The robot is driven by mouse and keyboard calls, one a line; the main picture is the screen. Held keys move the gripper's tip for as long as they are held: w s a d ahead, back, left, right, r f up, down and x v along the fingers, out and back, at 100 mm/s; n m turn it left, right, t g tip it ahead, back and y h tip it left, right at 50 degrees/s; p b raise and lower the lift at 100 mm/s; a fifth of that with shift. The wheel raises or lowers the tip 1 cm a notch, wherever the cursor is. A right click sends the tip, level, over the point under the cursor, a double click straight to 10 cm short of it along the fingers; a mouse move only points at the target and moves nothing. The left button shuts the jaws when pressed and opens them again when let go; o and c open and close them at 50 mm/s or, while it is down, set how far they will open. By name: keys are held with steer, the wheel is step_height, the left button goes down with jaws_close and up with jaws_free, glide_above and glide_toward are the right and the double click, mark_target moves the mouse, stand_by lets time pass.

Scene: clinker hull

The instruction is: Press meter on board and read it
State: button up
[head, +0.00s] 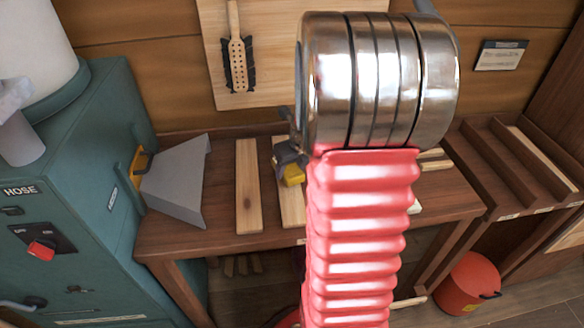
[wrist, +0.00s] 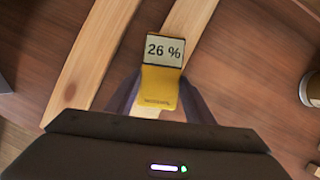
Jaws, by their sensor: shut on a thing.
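A yellow moisture meter (wrist: 158,90) with a pale display reads "26 %" in the wrist view. My gripper (wrist: 160,80) is shut on it, with dark fingers at both sides of its body. In the head view the meter (head: 293,175) shows as a small yellow block under my gripper (head: 288,156), partly hidden by my arm. The meter is over a pale wooden board (wrist: 190,22), which also shows in the head view (head: 291,208). I cannot tell whether the meter's contact end touches the wood. A second pale board (wrist: 95,50) lies to the left, apart from the meter.
The boards lie on a brown workbench (head: 190,235). A teal cabinet (head: 75,200) with a grey hood (head: 180,185) stands at the left. A slotted rack (head: 510,165) and a red canister (head: 468,283) are at the right. A tin (wrist: 311,88) is at the wrist view's right edge.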

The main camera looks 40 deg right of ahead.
stand_by(0.6)
steer(key=shift+r, duration=4)
